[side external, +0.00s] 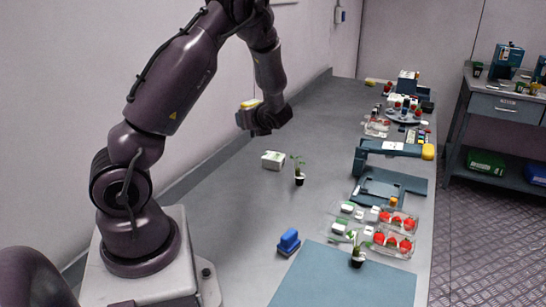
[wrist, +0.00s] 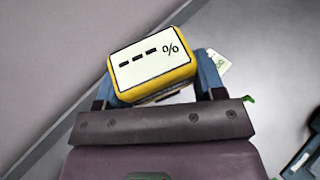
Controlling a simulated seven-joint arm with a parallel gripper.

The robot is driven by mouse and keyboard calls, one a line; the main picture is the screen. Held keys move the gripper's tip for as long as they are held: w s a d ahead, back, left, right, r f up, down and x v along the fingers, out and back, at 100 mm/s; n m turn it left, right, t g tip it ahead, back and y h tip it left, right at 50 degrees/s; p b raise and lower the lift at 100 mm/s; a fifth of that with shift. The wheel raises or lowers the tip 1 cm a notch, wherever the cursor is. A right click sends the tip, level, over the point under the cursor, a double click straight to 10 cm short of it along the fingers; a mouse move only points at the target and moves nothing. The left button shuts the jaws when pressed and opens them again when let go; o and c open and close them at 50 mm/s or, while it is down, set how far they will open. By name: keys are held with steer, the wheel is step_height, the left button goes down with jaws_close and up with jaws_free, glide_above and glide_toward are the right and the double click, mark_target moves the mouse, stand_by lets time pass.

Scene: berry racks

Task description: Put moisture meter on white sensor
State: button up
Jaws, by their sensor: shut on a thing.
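My gripper (side external: 251,115) is shut on the moisture meter (wrist: 150,60), a yellow block with a white display showing dashes and a percent sign. The meter also shows as a small yellow shape in the side view (side external: 250,103). In the wrist view it sits between my blue fingers (wrist: 158,80). A white box with green marking (side external: 272,160), which looks like the white sensor, lies on the bench below and slightly right of my gripper. In the wrist view a corner of it (wrist: 218,62) shows beyond the right finger; the rest is hidden. The meter is held above the bench, apart from it.
A small potted plant (side external: 299,178) stands just right of the white box. A blue block on a base (side external: 288,240) is nearer the front. A blue-grey frame device (side external: 385,185) and clear strawberry trays (side external: 398,232) are at right. Bench left of the white box is clear.

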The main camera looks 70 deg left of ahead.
steer(key=shift+w+a+f, duration=0.15)
steer(key=shift+w+a, duration=0.05)
steer(key=shift+w, duration=0.15)
steer(key=w+a+f, duration=0.5)
steer(key=a+f, duration=0.1)
steer(key=w+a+f, duration=0.3)
steer(key=a, duration=0.1)
steer(key=shift+w+f, duration=0.2)
steer(key=shift+w, duration=0.15)
steer(key=shift+w+a+f, duration=0.1)
steer(key=shift+f, duration=1.65)
steer(key=shift+f, duration=0.15)
steer(key=o, duration=1)
steer(key=shift+c, duration=0.2)
